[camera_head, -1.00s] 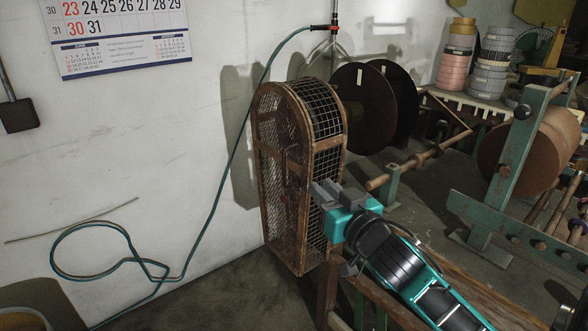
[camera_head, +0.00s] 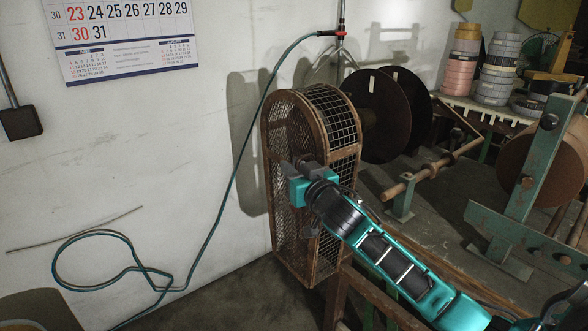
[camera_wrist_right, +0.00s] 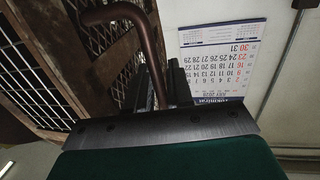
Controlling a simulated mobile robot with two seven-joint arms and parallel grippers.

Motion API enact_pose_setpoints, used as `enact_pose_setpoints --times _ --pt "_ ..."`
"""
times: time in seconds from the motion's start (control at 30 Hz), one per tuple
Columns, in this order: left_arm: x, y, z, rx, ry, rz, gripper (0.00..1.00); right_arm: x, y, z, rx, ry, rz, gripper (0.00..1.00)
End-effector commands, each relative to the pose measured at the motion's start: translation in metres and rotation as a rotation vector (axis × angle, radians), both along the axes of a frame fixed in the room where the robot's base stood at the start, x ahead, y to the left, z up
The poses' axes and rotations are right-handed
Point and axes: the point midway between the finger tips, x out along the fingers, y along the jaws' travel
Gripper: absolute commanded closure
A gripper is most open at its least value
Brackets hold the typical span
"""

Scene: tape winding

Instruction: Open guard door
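The guard (camera_head: 312,255) is a tall, rusty brown frame with wire mesh and a rounded top, standing against the wall. Its mesh door side (camera_head: 280,135) faces left and looks closed, though my arm covers part of it. My right gripper (camera_head: 288,168) is in front of this side at mid height. In the right wrist view, a bent brown handle (camera_wrist_right: 155,60) runs down between the two dark fingers of my right gripper (camera_wrist_right: 162,85). I cannot tell whether the fingers press on it. My left gripper is not in view.
A green hose (camera_head: 232,180) hangs down the wall left of the guard. Dark discs (camera_head: 375,115) and a wooden roller (camera_head: 430,172) are to its right. Tape rolls (camera_head: 465,60) stand at the back. A calendar (camera_head: 120,40) hangs on the wall.

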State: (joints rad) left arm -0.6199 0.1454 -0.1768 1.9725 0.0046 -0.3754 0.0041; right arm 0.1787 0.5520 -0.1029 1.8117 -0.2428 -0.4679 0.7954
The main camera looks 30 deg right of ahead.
Motion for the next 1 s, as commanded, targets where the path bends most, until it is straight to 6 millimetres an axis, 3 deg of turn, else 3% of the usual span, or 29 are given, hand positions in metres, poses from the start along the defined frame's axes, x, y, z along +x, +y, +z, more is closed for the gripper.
enact_pose_setpoints --times 0.23,0.47,1.0 --pt "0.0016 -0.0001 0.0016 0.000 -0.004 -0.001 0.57 0.0003 0.0001 0.0000 0.000 0.000 0.000 0.80" --pt "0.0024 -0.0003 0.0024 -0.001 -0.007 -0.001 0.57 0.0002 0.0000 -0.0001 0.000 0.000 0.000 1.00" --pt "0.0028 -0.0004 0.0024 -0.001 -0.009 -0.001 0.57 0.0000 0.0003 -0.0006 0.001 0.001 -0.004 1.00"
